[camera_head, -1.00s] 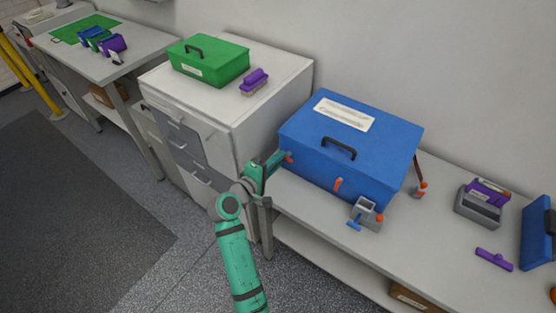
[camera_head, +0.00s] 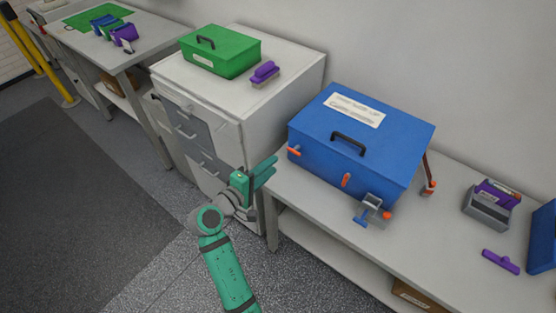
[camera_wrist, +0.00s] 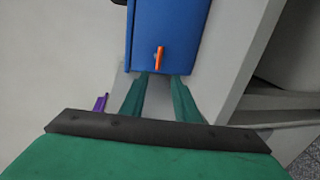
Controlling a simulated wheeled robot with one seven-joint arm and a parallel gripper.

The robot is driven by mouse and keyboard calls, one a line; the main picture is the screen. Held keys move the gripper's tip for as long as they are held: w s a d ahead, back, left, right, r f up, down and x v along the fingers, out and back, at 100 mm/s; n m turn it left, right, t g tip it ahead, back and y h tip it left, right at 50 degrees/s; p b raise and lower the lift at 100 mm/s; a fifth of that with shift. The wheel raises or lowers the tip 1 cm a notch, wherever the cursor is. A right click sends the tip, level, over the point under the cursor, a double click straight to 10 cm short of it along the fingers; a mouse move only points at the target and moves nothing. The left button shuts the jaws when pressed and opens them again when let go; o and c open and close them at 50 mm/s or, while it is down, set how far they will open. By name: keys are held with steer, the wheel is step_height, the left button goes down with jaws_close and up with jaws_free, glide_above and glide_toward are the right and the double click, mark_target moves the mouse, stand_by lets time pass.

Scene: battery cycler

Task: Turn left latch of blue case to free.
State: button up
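The blue case (camera_head: 330,158) stands closed on the grey bench, with a black handle and a white label on its lid. Its left latch (camera_head: 294,151) is a small orange tab at the left end of the front, lying nearly sideways along it. The other front latch (camera_head: 346,180) is orange and stands upright. My gripper (camera_head: 273,166) is left of the left latch, apart from it, with its green fingers spread and empty. In the wrist view an orange latch (camera_wrist: 159,57) on the blue case (camera_wrist: 170,22) lies just beyond the open fingertips (camera_wrist: 161,75).
A grey clamp-like fixture (camera_head: 372,208) with blue and orange parts stands before the case. A grey holder with a purple block (camera_head: 490,205) and a purple bar (camera_head: 501,261) lie to the right. A white drawer cabinet (camera_head: 225,120) bearing a green case (camera_head: 220,52) stands left.

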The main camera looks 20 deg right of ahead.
steer(key=shift+v, duration=0.95)
steer(key=shift+s, duration=0.2)
